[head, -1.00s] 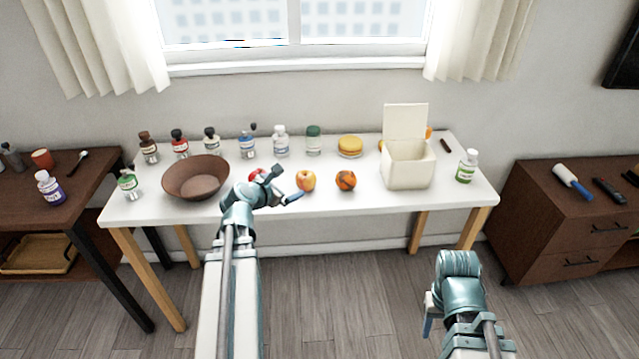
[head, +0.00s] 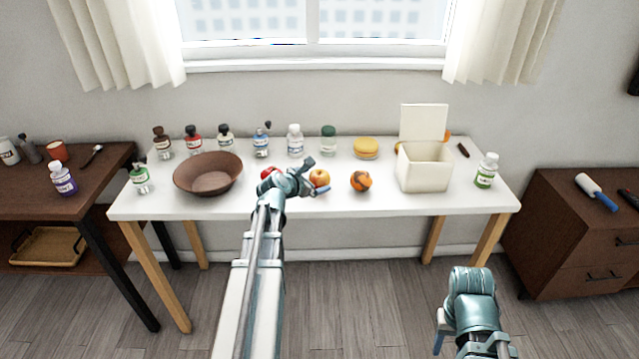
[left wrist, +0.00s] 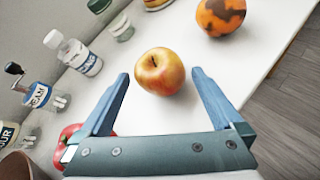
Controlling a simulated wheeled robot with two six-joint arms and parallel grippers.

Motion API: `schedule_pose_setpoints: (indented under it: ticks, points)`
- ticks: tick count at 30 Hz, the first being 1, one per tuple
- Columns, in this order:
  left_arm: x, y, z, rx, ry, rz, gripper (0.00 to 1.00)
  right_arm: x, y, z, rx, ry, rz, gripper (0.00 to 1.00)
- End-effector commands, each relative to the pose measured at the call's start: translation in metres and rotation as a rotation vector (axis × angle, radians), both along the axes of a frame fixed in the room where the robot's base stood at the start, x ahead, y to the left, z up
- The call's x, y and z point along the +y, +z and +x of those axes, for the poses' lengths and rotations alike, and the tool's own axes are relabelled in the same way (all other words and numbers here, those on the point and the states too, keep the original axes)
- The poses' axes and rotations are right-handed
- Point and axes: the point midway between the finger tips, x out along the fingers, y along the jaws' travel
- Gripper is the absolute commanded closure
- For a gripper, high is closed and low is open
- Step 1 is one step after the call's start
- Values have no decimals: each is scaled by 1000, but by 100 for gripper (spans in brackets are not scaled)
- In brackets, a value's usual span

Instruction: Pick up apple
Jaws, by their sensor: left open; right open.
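A yellow-red apple (head: 319,177) stands on the white table, partly hidden by my left gripper in the head view. In the left wrist view the apple (left wrist: 160,72) lies just ahead of and between the fingertips, not gripped. My left gripper (left wrist: 160,80) is open and empty; it is above the table in the head view (head: 318,178). A redder fruit (head: 268,172) is beside my left gripper; it also shows in the left wrist view (left wrist: 70,143), behind one finger. My right gripper (head: 439,330) is low in front of the table, far from the apple.
An orange-and-dark mottled fruit (head: 360,181) is right of the apple. A brown bowl (head: 208,190) is at left, a white open box (head: 425,183) at right. Several bottles and a yellow round item (head: 366,147) line the back. The table's front strip (head: 400,203) is clear.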

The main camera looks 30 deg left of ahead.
Motion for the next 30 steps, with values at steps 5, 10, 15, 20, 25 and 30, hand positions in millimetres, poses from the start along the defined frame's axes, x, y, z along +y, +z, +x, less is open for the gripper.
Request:
schedule_pose_setpoints:
  ticks: [5, 10, 15, 20, 25, 30]
  points:
    - [5, -19, 24, 0, -1, 2, 0, 0, -19, 0, 0, 0, 0, 50]
    - [4, -24, 38, 0, 0, 1, 0, 0, -24, 0, 0, 0, 0, 50]
    - [4, -23, 37, 0, 1, 0, 0, 0, -23, 0, 0, 0, 0, 50]
    - [4, -23, 37, 0, 0, 1, 25, 0, -23, 0, 0, 0, 0, 50]
    - [4, -23, 37, 0, 0, 1, 56, 0, -23, 0, 0, 0, 0, 50]
    - [4, -23, 37, 0, 1, 0, 76, 0, -23, 0, 0, 0, 0, 50]
